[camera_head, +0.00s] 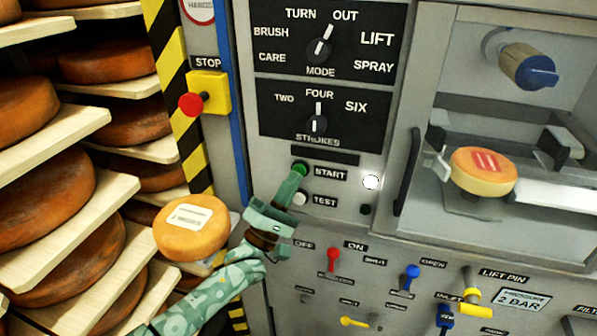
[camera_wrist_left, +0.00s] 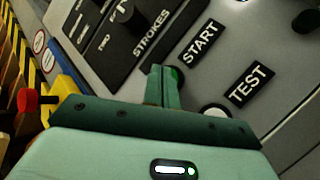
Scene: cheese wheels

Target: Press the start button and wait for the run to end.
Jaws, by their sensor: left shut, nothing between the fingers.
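The green start button (camera_head: 300,168) sits left of its START label on the grey machine panel. My left gripper (camera_head: 293,178) is shut and empty, its fingertips at the start button; I cannot tell whether they press it. In the left wrist view the shut fingers (camera_wrist_left: 164,80) cover most of the button, and a sliver of green (camera_wrist_left: 177,76) shows beside them. A white lamp (camera_head: 370,182) right of the labels is bright. The white test button (camera_head: 300,199) is just below. My right gripper is not in view.
A red stop button (camera_head: 191,104) on a yellow box stands to the left. Mode (camera_head: 319,48) and strokes (camera_head: 316,124) knobs are above. Valve levers, including a red one (camera_head: 333,258), line the lower panel. A cheese wheel (camera_head: 483,172) sits in the chamber; another (camera_head: 191,228) is beside my arm.

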